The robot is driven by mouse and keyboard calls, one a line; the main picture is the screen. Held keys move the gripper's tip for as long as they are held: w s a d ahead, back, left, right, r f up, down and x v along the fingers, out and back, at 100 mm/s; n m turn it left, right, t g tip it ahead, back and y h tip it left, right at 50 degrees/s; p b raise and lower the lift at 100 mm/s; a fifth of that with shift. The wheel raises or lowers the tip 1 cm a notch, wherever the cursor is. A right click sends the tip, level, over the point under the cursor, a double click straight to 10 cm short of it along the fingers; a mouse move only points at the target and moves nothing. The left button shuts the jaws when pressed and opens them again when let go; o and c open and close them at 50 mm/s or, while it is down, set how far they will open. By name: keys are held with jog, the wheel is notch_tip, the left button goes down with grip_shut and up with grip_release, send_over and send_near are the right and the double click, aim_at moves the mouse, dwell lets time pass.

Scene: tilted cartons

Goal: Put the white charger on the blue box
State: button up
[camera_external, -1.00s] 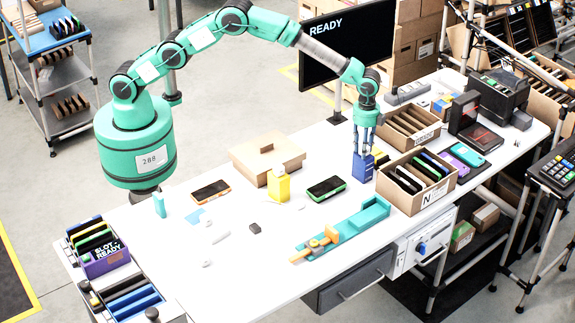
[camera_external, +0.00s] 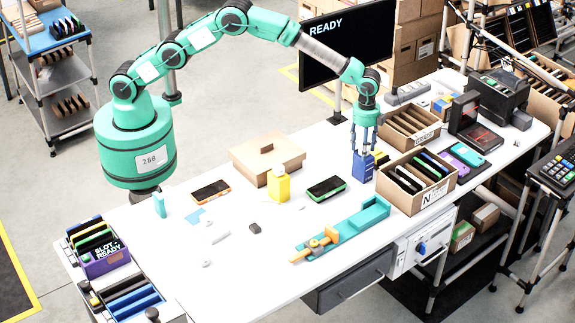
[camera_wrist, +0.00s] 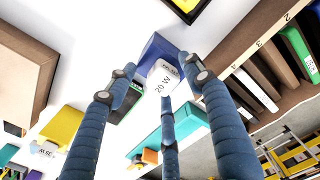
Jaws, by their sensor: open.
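The blue box (camera_external: 362,168) stands upright on the white table, left of the open carton. My gripper (camera_external: 365,148) is above it. In the wrist view the white charger (camera_wrist: 163,82), marked "20 W", appears to sit on the end of the blue box (camera_wrist: 158,50). My gripper (camera_wrist: 162,84) is open, with its three blue fingers spread around the charger. In the external view my fingers largely hide the charger. A yellow box (camera_external: 278,188) stands further left with a similar white piece (camera_external: 278,169) on top.
A carton of upright slabs (camera_external: 417,182) stands close right of the blue box, with another carton (camera_external: 411,125) behind. A green-edged black device (camera_external: 326,188) lies to the left. A teal fixture (camera_external: 345,230) is in front.

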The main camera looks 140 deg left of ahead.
notch_tip(320, 180, up, 12)
jog(key=p, duration=0.1)
dwell(0.5)
dwell(0.5)
jog(key=shift+d+r, duration=0.1)
jog(key=shift+d, duration=0.05)
